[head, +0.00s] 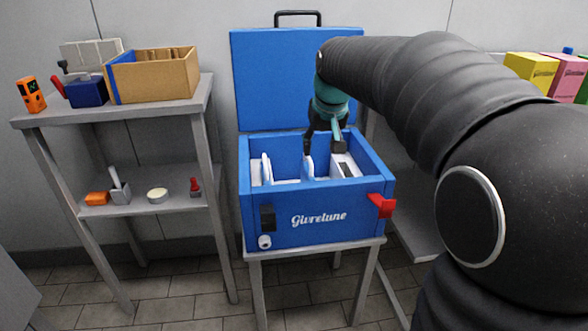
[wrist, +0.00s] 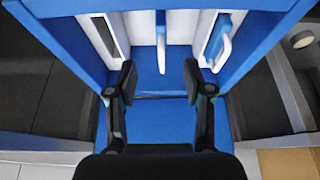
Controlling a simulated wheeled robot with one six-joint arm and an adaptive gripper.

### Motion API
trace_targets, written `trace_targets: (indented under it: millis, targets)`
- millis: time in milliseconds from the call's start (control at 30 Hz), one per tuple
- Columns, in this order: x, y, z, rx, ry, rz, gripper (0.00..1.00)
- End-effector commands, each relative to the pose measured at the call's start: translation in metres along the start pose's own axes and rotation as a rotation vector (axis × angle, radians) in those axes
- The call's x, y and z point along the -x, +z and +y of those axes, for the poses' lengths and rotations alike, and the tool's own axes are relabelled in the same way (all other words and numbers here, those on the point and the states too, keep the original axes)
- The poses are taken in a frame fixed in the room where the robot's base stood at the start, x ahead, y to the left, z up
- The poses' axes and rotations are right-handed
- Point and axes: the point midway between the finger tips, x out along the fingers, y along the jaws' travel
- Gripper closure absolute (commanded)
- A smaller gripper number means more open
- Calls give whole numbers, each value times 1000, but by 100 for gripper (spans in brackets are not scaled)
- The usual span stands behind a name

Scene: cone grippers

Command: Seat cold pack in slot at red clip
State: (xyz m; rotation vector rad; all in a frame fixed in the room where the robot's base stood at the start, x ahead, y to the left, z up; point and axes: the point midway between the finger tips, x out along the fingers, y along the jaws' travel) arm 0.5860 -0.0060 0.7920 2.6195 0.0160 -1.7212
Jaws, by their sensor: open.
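The open blue box (head: 262,208) stands on a grey stand, with a red clip (head: 381,206) at its front right corner. At the box's right side, near the clip, is a white frame with a dark slot (head: 347,168); it also shows at the left of the wrist view (wrist: 103,38). A blue piece with a white handle (wrist: 222,48) sits in a white frame opposite. A second white handle (wrist: 161,48) stands on a thin blue piece at the middle. I cannot tell which is the cold pack. My gripper (wrist: 160,84) is open and empty above the box.
The raised blue lid (head: 275,80) stands behind the box. A grey shelf (head: 150,113) at left holds a wooden crate (head: 160,80), a dark blue bin (head: 88,92) and an orange device (head: 31,95). Yellow and pink boxes (head: 531,70) stand at far right.

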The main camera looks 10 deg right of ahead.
Motion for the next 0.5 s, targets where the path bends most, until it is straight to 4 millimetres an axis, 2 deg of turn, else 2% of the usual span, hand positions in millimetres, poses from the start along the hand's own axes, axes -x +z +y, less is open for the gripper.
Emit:
trace_targets:
  millis: [33, 100, 200, 367, 500]
  targets:
    - [-10, -14, 0, 1, -1, -7, 49]
    - [-19, -29, 1, 3, -1, -11, 49]
    - [-28, -43, 1, 4, -2, -14, 49]
    - [-40, -51, 1, 5, -2, -18, 49]
    - [-61, -51, 1, 5, -3, -19, 49]
